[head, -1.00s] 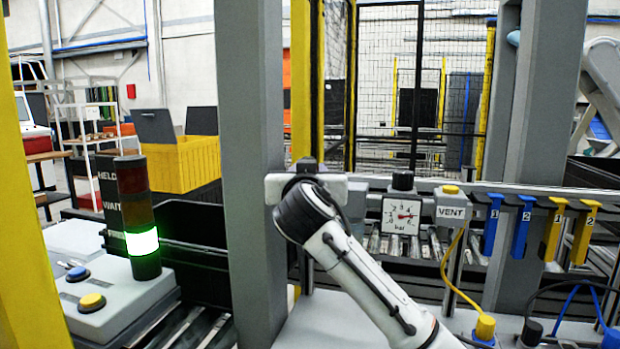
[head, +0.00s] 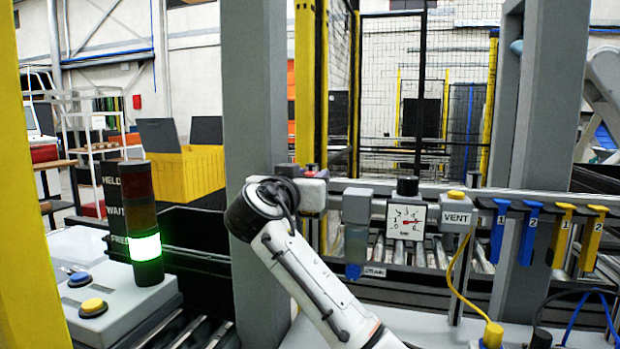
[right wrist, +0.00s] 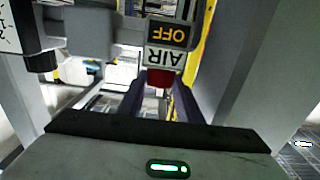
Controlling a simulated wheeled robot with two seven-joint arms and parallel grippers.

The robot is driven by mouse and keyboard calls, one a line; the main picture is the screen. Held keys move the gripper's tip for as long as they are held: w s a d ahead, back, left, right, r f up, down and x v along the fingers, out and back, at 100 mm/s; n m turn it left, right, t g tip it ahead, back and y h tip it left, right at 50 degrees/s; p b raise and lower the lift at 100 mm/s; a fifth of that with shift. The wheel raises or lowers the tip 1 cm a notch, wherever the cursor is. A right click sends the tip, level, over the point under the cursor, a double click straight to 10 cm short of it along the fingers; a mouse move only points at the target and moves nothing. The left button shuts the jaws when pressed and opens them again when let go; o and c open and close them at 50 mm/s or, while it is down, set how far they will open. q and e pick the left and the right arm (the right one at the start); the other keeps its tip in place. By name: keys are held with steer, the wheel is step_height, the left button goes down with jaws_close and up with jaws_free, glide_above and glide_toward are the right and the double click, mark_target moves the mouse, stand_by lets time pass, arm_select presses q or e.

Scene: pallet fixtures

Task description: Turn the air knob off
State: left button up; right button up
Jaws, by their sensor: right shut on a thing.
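The red air knob (right wrist: 158,78) shows in the right wrist view beside a white AIR label (right wrist: 165,58) and a black plate reading OFF (right wrist: 168,35), both upside down there. My right gripper (right wrist: 163,88) has its two dark fingers on either side of the knob and is shut on it. The fingers cover part of the knob, and I cannot tell its turn angle. In the head view my right wrist hides most of the knob's area. My left gripper is not in view.
A pressure gauge (head: 406,222), a VENT block (head: 455,212) and blue and yellow hooks (head: 530,235) line the rail to the right. A grey post (head: 255,110) stands close left of my right wrist. A lit green stack light (head: 146,247) stands further left.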

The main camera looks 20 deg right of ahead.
steer(key=o, duration=1)
steer(key=shift+o, duration=0.2)
steer(key=b+v, duration=0.2)
steer(key=v, duration=0.8)
steer(key=shift+s+b, duration=0.15)
steer(key=shift+b, duration=0.2)
steer(key=shift+a, duration=0.1)
